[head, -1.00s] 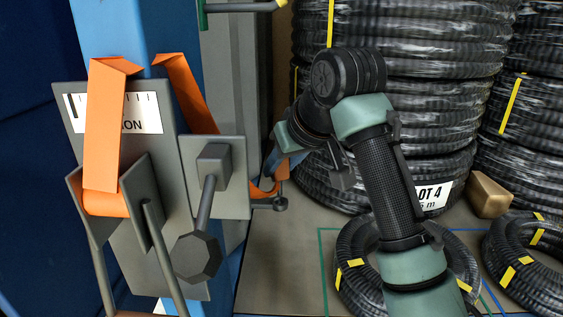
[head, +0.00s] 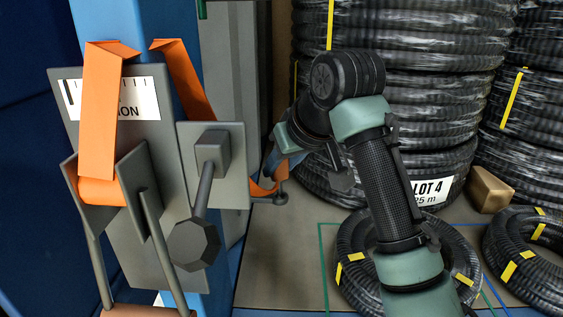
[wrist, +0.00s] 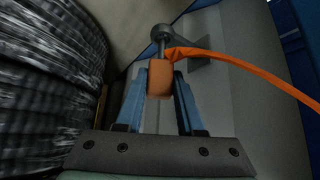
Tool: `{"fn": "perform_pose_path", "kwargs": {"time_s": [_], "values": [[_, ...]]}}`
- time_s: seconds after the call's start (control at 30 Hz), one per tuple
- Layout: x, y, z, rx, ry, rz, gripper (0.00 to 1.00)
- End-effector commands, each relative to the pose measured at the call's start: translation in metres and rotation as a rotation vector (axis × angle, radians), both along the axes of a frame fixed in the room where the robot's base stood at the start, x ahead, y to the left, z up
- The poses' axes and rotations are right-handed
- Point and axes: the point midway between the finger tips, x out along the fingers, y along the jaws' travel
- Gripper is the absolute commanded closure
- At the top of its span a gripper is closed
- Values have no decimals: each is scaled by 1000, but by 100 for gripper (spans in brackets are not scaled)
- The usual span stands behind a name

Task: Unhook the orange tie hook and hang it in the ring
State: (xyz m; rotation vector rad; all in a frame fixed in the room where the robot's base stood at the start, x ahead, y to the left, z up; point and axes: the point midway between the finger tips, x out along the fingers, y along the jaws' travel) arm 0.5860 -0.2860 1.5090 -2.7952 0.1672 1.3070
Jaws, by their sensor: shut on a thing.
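In the wrist view, the blue fingers of my gripper (wrist: 160,80) are closed around an orange block-like end (wrist: 160,88), which looks like the tie hook. An orange strap runs from it to the right. A grey pin with a rounded head (wrist: 162,36) stands right beside this end; whether the hook still sits on it I cannot tell. In the head view, my gripper (head: 276,163) is partly hidden by my wrist, beside the low end of the orange strap (head: 262,189) and the grey round-headed fitting (head: 280,198). I cannot clearly identify the ring.
A grey ratchet plate (head: 165,170) with a wide orange strap (head: 100,115) is at left on a blue post. A grey bracket with an octagonal knob (head: 194,244) sticks out beside it. Stacked black hose coils (head: 420,110) stand behind my arm; loose coils lie on the floor.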

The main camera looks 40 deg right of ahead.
Motion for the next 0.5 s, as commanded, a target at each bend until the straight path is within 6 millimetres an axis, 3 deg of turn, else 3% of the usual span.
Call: {"fn": "perform_pose_path", "kwargs": {"time_s": [0.5], "values": [[0,0,-13,-2,-2,0,100]]}}
